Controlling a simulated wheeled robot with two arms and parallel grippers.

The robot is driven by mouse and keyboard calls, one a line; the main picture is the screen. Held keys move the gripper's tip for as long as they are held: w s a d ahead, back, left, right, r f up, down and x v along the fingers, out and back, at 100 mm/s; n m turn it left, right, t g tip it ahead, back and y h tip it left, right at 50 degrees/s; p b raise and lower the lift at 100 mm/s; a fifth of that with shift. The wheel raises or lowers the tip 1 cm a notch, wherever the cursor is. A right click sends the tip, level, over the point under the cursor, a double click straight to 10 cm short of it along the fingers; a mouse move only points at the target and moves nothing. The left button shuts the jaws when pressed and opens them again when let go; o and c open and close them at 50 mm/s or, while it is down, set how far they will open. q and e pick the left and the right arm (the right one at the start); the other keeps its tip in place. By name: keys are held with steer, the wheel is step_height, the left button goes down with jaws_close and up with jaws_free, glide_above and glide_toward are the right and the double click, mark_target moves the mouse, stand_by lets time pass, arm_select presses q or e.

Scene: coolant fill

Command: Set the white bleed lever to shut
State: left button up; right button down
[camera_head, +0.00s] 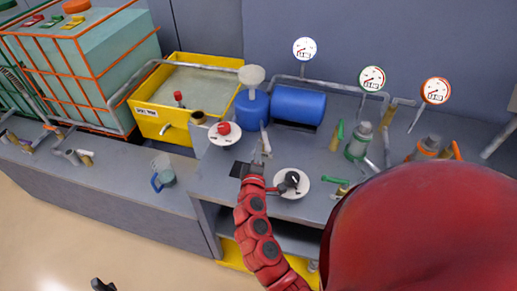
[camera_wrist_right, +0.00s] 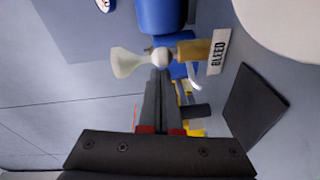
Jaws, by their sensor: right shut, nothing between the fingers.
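In the right wrist view the white bleed lever (camera_wrist_right: 130,62) points left from a small ball pivot. It lies roughly in line with the brass valve body (camera_wrist_right: 195,48), beside the BLEED label (camera_wrist_right: 217,50). My right gripper (camera_wrist_right: 158,73) is shut and empty, its tips just below the pivot in the picture; I cannot tell whether they touch the lever. In the head view my right gripper (camera_head: 261,153) is over the bench, and the lever is too small to make out there. A dark piece at the bottom left may be my left gripper (camera_head: 103,285); its jaws are unclear.
A white dish with a black knob (camera_head: 292,183) lies right of the gripper, and one with a red knob (camera_head: 223,130) at upper left. Behind are a blue cylinder (camera_head: 298,104), a pale funnel (camera_head: 251,75) and a yellow tub (camera_head: 160,122). Gauges stand along the back.

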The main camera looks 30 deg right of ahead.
steer(key=shift+s+d+r+p, duration=0.1)
steer(key=shift+p, duration=0.3)
steer(key=shift+n+y, duration=0.3)
steer(key=shift+y, duration=0.1)
steer(key=shift+s+d+n+t+y+p, duration=0.35)
steer(key=shift+n+t+y+p, duration=0.2)
steer(key=shift+t+p, duration=0.2)
steer(key=shift+s+d+n+t+y+p, duration=0.35)
steer(key=shift+d+n+t+y+p, duration=0.25)
steer(key=shift+y, duration=0.35)
steer(key=shift+s+d+b, duration=0.25)
steer(key=shift+d+b, duration=0.1)
steer(key=shift+d, duration=0.2)
steer(key=shift+a, duration=0.15)
